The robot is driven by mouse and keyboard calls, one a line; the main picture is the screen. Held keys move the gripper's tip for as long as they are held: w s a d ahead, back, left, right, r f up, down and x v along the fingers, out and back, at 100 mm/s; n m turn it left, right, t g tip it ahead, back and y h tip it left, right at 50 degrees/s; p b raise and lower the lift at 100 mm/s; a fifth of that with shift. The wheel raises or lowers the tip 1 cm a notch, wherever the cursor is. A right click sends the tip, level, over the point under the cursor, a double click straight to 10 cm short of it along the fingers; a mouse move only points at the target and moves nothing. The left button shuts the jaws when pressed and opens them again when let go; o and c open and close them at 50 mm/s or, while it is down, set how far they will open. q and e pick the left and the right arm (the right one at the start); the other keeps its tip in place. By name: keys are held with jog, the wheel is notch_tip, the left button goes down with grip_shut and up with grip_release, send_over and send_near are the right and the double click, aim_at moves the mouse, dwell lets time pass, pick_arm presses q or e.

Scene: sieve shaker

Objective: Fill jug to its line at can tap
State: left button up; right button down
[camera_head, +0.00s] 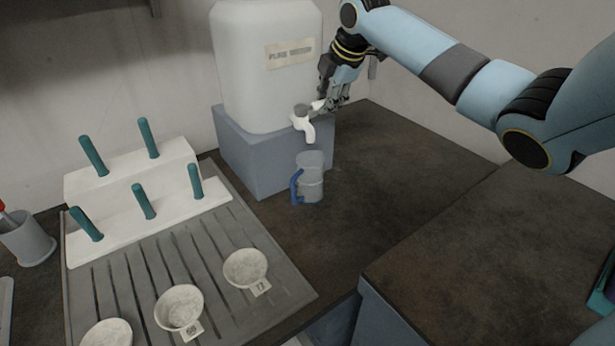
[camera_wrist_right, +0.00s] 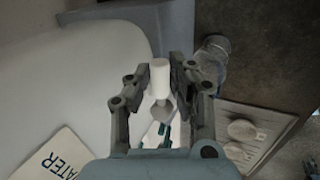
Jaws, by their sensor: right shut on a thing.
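The jug (camera_head: 311,181) is clear with a blue handle on its left and stands upright on the dark bench, below the tap. Its contents are too small to tell. The tap (camera_head: 303,125) is white with a grey top and sits low on the front of the large white water can (camera_head: 265,80). My right gripper (camera_head: 326,103) is at the tap, its fingers shut on the tap's white lever (camera_wrist_right: 160,72), which shows between the fingers in the right wrist view. The jug also shows there (camera_wrist_right: 214,52), beside the fingers. My left gripper is not in view.
The can stands on a grey block (camera_head: 240,160). A slotted drain mat (camera_head: 285,300) holds several small labelled bowls and a white rack (camera_head: 150,210) with teal pegs. A grey cup (camera_head: 27,240) stands far left. The bench right of the jug is clear.

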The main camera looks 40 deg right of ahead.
pick_arm(q)
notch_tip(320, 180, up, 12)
jog(key=p, duration=1.1)
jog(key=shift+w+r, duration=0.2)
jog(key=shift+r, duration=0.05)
pick_arm(e)
jog(key=s+a+m+g+h, duration=0.4)
jog(key=a+m+g, duration=0.1)
jog(key=m, duration=1)
jog(key=shift+a, duration=0.7)
jog(key=shift+s, duration=0.1)
